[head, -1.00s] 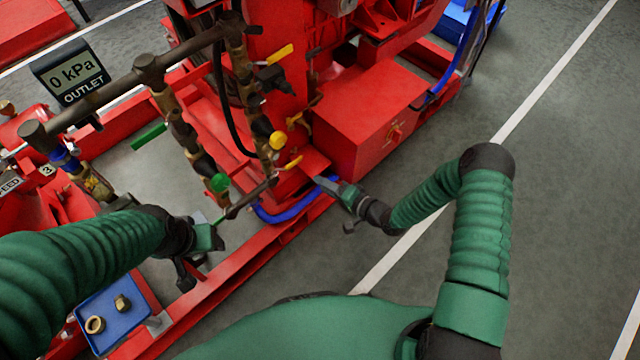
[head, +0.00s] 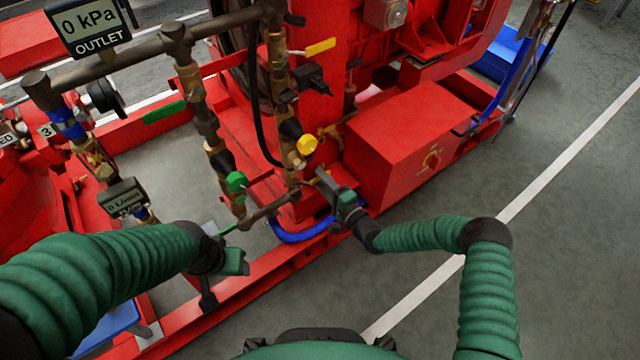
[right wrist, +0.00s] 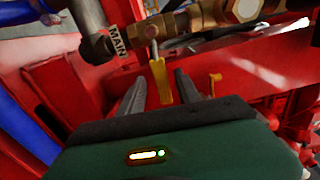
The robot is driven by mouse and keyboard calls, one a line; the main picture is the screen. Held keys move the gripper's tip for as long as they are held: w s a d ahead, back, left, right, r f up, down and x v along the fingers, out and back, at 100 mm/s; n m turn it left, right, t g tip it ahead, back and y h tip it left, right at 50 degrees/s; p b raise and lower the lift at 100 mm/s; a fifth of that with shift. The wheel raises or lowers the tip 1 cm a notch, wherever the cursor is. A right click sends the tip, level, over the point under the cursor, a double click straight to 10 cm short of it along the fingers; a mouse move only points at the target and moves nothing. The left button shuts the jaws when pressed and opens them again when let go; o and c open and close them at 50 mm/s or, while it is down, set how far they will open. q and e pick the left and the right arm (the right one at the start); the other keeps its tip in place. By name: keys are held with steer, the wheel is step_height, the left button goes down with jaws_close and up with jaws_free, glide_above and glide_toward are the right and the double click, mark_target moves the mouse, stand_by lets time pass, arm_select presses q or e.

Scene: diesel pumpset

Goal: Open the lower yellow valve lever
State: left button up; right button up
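The lower yellow valve lever (right wrist: 160,82) hangs from a brass valve (right wrist: 215,22) beside a pipe labelled MAIN. In the right wrist view it lies between the two fingers of my right gripper (right wrist: 160,88), with visible room on both sides. The fingers are apart. In the head view my right gripper (head: 328,180) is at the low end of the brass pipe and hides most of this lever. My left gripper (head: 226,232) is near the green lever at the lower pipe; its fingers are not clear enough to judge.
An upper yellow lever (head: 320,46) and a round yellow knob (head: 306,145) are higher on the same pipe. A red box (head: 410,145) stands right of my right gripper. A blue hose (head: 300,236) runs below. Open grey floor lies at the right.

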steer(key=shift+w+a, duration=0.35)
steer(key=shift+w, duration=0.2)
steer(key=c, duration=0.8)
jaws_close()
steer(key=shift+s+f, duration=0.1)
steer(key=shift+s, duration=0.05)
